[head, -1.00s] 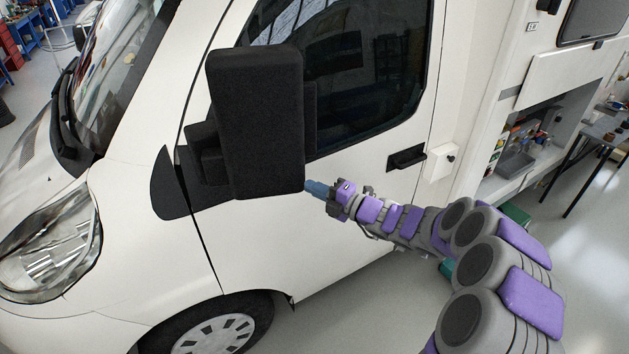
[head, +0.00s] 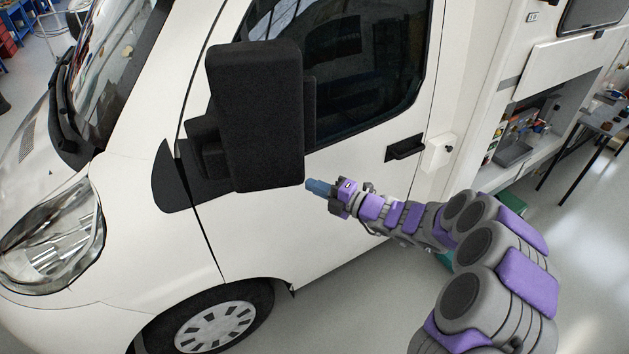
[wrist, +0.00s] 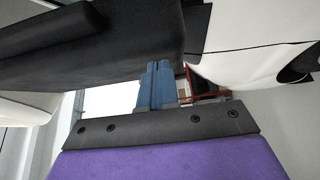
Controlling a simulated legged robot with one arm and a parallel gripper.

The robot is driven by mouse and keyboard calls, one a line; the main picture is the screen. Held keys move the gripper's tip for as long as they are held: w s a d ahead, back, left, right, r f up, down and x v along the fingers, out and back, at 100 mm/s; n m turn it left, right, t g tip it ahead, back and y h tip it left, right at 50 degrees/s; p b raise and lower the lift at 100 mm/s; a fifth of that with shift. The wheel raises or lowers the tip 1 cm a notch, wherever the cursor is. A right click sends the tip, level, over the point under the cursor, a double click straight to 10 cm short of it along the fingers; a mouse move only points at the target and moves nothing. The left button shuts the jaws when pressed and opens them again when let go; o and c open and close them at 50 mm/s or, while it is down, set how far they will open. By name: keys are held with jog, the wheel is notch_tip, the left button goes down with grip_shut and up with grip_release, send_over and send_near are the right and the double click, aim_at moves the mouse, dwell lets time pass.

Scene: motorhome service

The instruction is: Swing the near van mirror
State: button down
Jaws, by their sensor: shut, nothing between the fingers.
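The near van mirror (head: 255,118) is a large black block on a black arm, standing out from the white van's front door. It fills the upper left of the wrist view (wrist: 120,45) as a dark surface. My gripper (head: 309,185) has blue fingers, shut with nothing between them. Its tips are at the mirror's lower right corner in the head view. In the wrist view the fingers (wrist: 157,68) reach up to the mirror's dark edge. I cannot tell whether they touch it.
The white door (head: 345,190) with a black handle (head: 404,148) is behind my gripper. The front wheel (head: 215,325) is below. An open side locker (head: 520,150) and a dark table (head: 600,120) stand at the right. Grey floor is free at the lower middle.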

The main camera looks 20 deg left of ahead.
jog(key=s+v, duration=0.1)
jog(key=v, duration=1.1)
jog(key=s+f+n+g+h+b, duration=0.2)
jog(key=s+n+g+h+b, duration=0.55)
jog(key=s+n, duration=1.5)
jog(key=s+d+f+n+t+h+b, duration=0.1)
jog(key=s+d+f+n+h+b, duration=0.4)
jog(key=s+d+n, duration=0.3)
jog(key=s+d+f+n+h+b, duration=0.5)
jog(key=s+d+f+n+b, duration=0.2)
jog(key=d, duration=0.8)
jog(key=shift+s+f+n+t+b, duration=0.35)
jog(key=shift+s+f+n, duration=0.2)
jog(key=shift+s+f, duration=0.1)
jog(key=shift+a, duration=0.1)
